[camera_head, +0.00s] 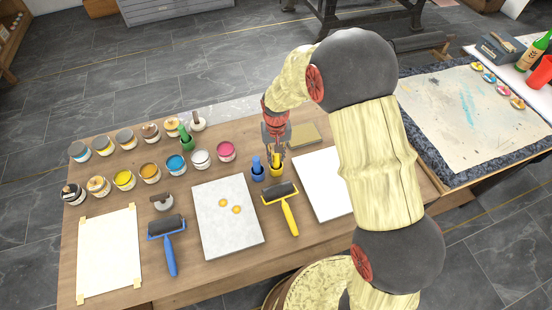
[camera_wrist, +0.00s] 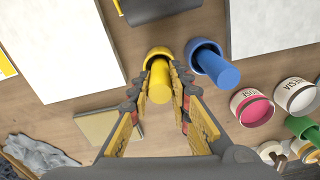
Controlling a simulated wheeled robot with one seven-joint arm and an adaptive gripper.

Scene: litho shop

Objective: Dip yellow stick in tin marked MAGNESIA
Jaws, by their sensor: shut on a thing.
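The yellow stick (camera_wrist: 160,80) stands in a yellow holder (camera_wrist: 157,51) on the bench. My gripper (camera_wrist: 164,88) is shut on the stick, a finger on each side of it. In the head view my gripper (camera_head: 275,146) is above the holder, and its fingers partly hide the stick (camera_head: 277,158). The tin marked MAGNESIA (camera_wrist: 297,97) is white, and only the end of its name shows in the wrist view. In the head view a white-filled tin (camera_head: 200,160), which appears to be the same one, stands left of the gripper beside the pink tin.
A blue stick (camera_wrist: 217,66) in its own holder stands close beside the yellow one. The pink tin (camera_head: 226,151) and a green stick (camera_head: 185,135) are near the white tin. A yellow-handled roller (camera_head: 286,206) and a grey slab (camera_head: 227,214) lie in front.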

